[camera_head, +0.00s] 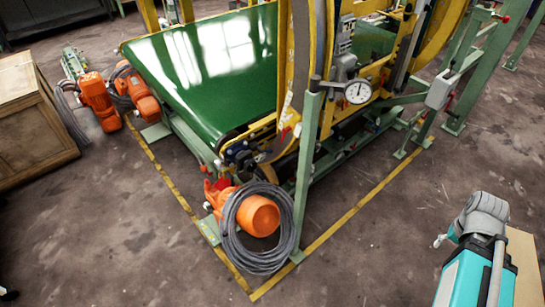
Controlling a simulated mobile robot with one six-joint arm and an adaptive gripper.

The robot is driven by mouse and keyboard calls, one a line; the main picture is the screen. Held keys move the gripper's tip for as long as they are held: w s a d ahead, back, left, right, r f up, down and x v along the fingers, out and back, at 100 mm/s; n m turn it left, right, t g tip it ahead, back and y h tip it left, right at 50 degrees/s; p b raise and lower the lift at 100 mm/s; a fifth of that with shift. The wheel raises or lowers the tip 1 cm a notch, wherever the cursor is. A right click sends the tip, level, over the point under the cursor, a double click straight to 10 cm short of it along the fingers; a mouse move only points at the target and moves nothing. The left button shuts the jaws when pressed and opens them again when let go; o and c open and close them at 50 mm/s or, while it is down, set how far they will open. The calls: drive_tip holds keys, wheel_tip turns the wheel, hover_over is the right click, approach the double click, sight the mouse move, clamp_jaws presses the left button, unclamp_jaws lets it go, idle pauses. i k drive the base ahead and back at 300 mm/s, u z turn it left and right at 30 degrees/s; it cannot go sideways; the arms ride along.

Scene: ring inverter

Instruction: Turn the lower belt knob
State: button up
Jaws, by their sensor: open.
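The ring inverter machine has a green conveyor belt (215,75) and a yellow ring frame. I cannot tell for sure which part is the lower belt knob. Small dark round parts (240,155) sit at the belt's near end, and a red part (217,188) is just below them. My gripper (439,241) is partly seen at lower right, small beside my grey and teal arm. It is open, over the floor, well apart from the machine and touching nothing. Most of the gripper is hidden by or blends with the arm.
An orange motor (258,215) with a coiled grey cable (232,240) stands at the machine's near corner. A round gauge (358,92) and green posts (307,170) stand right of it. A wooden crate (30,120) is at left. The floor in front is clear.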

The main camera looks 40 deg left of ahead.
sight(250, 165)
drive_tip(key=z, duration=0.65)
drive_tip(key=i, duration=0.85)
drive_tip(key=u, duration=2.65)
